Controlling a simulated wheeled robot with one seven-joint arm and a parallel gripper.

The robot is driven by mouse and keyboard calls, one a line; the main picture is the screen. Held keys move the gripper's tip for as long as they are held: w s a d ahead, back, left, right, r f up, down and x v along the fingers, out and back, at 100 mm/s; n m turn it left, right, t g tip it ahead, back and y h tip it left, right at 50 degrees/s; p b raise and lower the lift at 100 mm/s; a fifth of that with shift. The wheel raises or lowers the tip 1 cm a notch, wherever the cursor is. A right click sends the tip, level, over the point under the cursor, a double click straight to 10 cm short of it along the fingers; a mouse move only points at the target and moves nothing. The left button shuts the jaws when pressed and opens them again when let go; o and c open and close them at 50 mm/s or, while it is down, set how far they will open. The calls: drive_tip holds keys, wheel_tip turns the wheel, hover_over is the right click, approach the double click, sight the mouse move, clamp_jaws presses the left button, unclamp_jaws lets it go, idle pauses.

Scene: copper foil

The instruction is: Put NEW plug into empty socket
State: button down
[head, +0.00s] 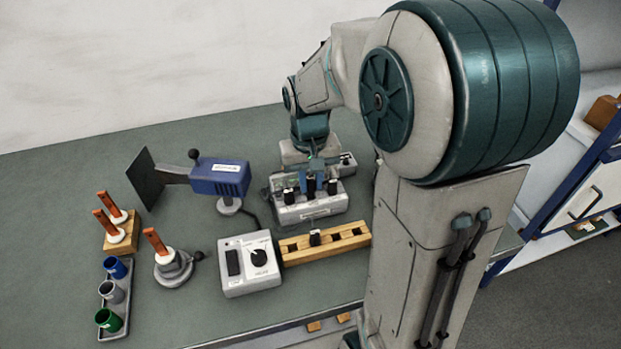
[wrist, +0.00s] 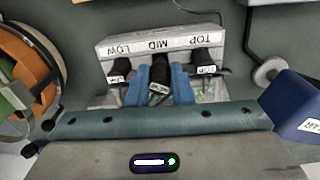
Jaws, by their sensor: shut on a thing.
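A grey socket box (head: 310,208) stands on the bench under my arm. In the wrist view the box (wrist: 160,44) carries the labels LOW, MID and TOP, upside down. Black plugs stand at LOW (wrist: 118,70) and TOP (wrist: 205,68). My gripper (head: 310,182) is over the middle of the box. In the wrist view my gripper (wrist: 159,92) has its blue fingers shut on a black plug (wrist: 158,74) at MID. Its small white tag is too blurred to read, and I cannot tell how deep it sits. A wooden rack (head: 347,241) holds another black plug (head: 315,237).
A light box with a black dial (head: 240,284) stands left of the rack. A blue tool with a dark plate (head: 218,178) is left of the socket box. Orange-handled pieces (head: 113,212) and a tray of coloured cups (head: 108,331) are at far left.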

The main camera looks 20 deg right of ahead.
sight(311, 179)
drive_tip(key=shift+f+b, duration=0.5)
drive_tip(key=shift+f, duration=0.25)
drive_tip(key=shift+f, duration=0.1)
drive_tip(key=c, duration=0.9)
unclamp_jaws()
drive_tip(key=shift+r+p, duration=0.9)
drive_tip(key=shift+r, duration=0.3)
wheel_tip(311, 179, up, 7)
drive_tip(key=p, duration=0.5)
drive_tip(key=shift+f, duration=0.1)
drive_tip(key=shift+s, duration=0.1)
